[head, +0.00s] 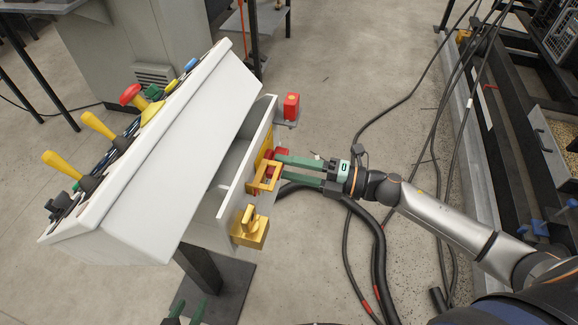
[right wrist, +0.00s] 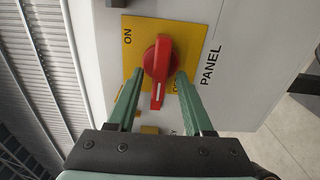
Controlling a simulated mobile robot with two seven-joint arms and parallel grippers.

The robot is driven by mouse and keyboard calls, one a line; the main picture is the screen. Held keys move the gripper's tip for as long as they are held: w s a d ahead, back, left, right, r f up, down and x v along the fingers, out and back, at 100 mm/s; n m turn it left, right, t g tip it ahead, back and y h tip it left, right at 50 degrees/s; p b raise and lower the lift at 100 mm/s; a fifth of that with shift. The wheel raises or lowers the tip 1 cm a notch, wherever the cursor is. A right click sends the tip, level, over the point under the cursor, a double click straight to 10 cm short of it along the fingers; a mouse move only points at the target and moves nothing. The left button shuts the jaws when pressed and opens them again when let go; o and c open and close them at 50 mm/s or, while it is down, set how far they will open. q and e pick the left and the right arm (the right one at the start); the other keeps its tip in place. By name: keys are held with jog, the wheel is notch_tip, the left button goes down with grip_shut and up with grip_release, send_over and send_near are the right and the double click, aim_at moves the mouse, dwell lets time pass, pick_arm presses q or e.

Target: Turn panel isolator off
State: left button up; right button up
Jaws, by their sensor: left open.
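The panel isolator is a red rotary knob (right wrist: 158,65) on a yellow plate (right wrist: 188,35) marked ON, with PANEL lettered beside it. In the right wrist view its handle, with a white line, points down; the second label is partly hidden by a finger. My right gripper (head: 279,167) is at the side of the grey console. Its green fingers (right wrist: 159,76) stand open on either side of the knob's handle, with gaps visible. The knob is partly hidden by the fingers in the head view. My left gripper (head: 188,312) is open and empty at the bottom edge.
The console (head: 165,160) carries yellow levers (head: 98,126) and a red mushroom button (head: 131,94). A yellow frame (head: 265,178), a yellow rotary switch (head: 250,230) and a red block (head: 291,106) sit near the isolator. Black cables (head: 345,240) cross the floor.

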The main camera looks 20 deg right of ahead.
jog(key=v, duration=1.2)
jog(key=shift+s+d, duration=0.15)
jog(key=shift+d, duration=0.05)
dwell(0.4)
